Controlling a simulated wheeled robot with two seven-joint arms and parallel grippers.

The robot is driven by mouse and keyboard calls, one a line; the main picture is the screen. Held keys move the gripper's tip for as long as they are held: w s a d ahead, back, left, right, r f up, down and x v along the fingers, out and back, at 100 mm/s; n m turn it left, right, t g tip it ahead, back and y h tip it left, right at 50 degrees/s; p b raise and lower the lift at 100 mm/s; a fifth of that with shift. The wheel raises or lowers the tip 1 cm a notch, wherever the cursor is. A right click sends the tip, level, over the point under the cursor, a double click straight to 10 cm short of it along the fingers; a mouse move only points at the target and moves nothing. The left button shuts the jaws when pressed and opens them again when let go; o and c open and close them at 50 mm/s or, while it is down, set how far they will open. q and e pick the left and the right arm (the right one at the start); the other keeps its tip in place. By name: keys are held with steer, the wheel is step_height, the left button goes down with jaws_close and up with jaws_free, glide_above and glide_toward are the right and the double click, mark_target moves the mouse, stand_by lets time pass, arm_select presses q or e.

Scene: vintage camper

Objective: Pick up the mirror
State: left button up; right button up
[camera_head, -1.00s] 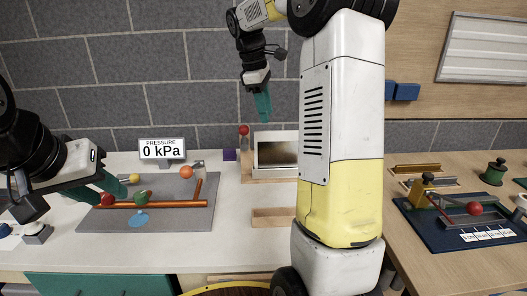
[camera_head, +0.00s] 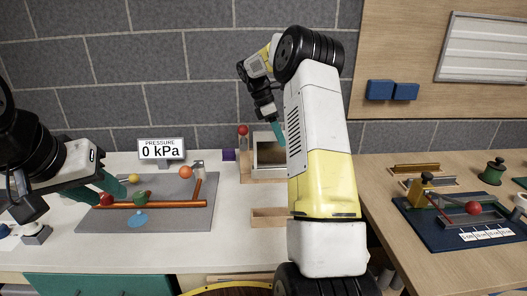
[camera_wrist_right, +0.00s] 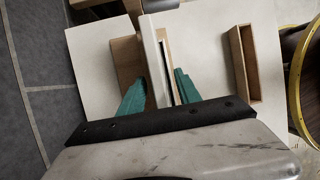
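The mirror (camera_head: 257,148) has a pale frame and stands upright on a wooden base (camera_head: 247,176) on the white counter; my right arm covers its right side. In the right wrist view the mirror (camera_wrist_right: 152,60) shows nearly edge-on as a pale slab. My right gripper (camera_head: 279,132) is at the mirror's upper part. In the right wrist view my right gripper (camera_wrist_right: 160,95) is open, with one teal finger on each side of the mirror and gaps visible.
A grey board (camera_head: 180,220) with the copper pipe and colored balls lies left of the mirror. A pressure display (camera_head: 162,149) stands behind it. A small wooden tray (camera_head: 266,220) sits in front of the mirror. A red-topped post (camera_head: 243,131) stands close to the mirror's left.

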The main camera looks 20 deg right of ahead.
steer(key=shift+x, duration=1.1)
jaws_close()
stand_by(0.8)
